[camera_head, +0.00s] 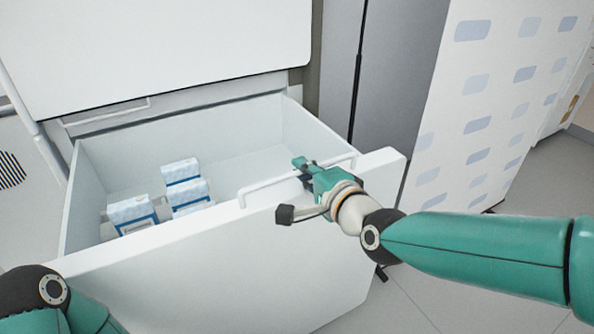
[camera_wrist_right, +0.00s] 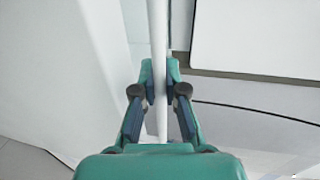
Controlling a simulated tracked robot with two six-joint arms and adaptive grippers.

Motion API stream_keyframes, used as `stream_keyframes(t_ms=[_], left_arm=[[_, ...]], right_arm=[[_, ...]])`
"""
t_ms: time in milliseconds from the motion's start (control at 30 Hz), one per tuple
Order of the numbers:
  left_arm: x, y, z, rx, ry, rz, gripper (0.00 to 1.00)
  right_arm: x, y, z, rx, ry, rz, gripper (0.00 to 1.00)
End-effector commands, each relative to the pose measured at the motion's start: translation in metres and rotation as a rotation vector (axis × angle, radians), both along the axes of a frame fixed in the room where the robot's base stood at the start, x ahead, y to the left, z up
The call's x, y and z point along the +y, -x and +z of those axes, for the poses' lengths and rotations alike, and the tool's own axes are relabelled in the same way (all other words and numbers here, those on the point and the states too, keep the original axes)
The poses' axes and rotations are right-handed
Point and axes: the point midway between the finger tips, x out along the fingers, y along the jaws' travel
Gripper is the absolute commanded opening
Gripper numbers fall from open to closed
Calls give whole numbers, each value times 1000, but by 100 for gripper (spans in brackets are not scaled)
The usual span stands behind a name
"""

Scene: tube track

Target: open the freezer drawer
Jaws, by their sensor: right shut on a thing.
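The white freezer drawer (camera_head: 205,275) stands well out of the cabinet, and its inside shows. A white bar handle (camera_head: 262,183) runs along the top of its front. My right gripper (camera_head: 303,170) is shut on this handle near its right end. In the right wrist view the handle bar (camera_wrist_right: 158,60) passes between the two fingers of my right gripper (camera_wrist_right: 160,92). Of my left arm only dark and green links show at the lower left; its gripper is out of view.
Several blue and white boxes (camera_head: 133,212) stand in the drawer's left part. A white upper door (camera_head: 150,45) is above the drawer. A white panel with blue-grey patches (camera_head: 475,110) stands at the right. Tiled floor (camera_head: 535,190) is clear at the right.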

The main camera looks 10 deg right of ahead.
Motion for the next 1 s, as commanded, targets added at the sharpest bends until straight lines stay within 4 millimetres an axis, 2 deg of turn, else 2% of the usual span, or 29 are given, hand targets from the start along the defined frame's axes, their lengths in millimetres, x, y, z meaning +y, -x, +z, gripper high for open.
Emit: stream_keyframes(t_ms=[67,100,167,467,633,767,1000], left_arm=[[0,0,0,0,0,0,40],[0,0,0,0,0,0,40],[0,0,0,0,0,0,40],[0,0,0,0,0,0,40],[0,0,1,0,0,0,40],[0,0,1,0,0,0,40],[0,0,0,0,0,0,40]], right_arm=[[2,1,-6,14,3,5,0],[2,1,-6,14,3,5,16],[2,1,-6,13,3,6,22],[3,0,-2,6,2,6,22],[0,8,1,2,1,5,22],[-5,24,4,2,-1,7,22],[-21,68,13,2,0,7,22]])
